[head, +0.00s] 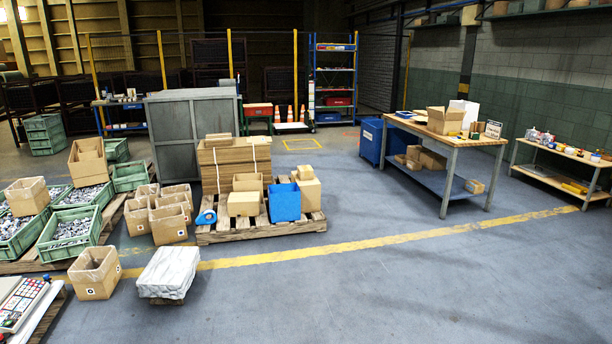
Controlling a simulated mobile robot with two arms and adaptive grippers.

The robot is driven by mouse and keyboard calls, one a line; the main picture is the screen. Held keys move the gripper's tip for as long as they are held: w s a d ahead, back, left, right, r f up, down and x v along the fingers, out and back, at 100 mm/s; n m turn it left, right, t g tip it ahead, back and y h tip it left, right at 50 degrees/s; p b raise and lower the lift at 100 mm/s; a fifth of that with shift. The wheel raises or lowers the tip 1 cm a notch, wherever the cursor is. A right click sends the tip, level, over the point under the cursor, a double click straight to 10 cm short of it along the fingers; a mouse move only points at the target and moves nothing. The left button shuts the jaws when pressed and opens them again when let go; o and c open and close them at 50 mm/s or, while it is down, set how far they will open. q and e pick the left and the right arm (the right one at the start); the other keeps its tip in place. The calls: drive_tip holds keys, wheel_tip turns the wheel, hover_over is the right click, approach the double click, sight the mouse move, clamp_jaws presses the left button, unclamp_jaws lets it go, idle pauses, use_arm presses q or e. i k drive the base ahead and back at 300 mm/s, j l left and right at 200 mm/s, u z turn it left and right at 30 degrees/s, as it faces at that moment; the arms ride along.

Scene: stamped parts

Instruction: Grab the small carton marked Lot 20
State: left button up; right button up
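I cannot read "Lot 20" on any carton from here. A small closed carton (474,186) lies on the blue lower shelf of the workbench, near its front right leg. More cartons (432,160) sit further left on that shelf. An open carton (447,121) stands on the bench top. On the floor at left, a group of open cartons (168,224) stands beside the pallet, and another open carton (95,279) with a small round mark stands nearer me. Closed cartons (243,204) rest on the pallet. Neither of my grippers is in view.
A pallet (262,229) bears stacked cardboard (234,157) and a blue bin (285,203). Green crates (72,243) of metal parts stand at left. A white wrapped block (169,272) sits on the near floor. The workbench (450,138) stands right. The floor (400,285) at centre and right is clear.

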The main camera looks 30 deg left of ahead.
sight(304, 172)
drive_tip(key=i+j+u, duration=0.35)
drive_tip(key=i, duration=0.25)
drive_tip(key=i+j+u, duration=0.25)
drive_tip(key=i, duration=0.75)
drive_tip(key=i+u, duration=0.3)
drive_tip(key=i, duration=2.8)
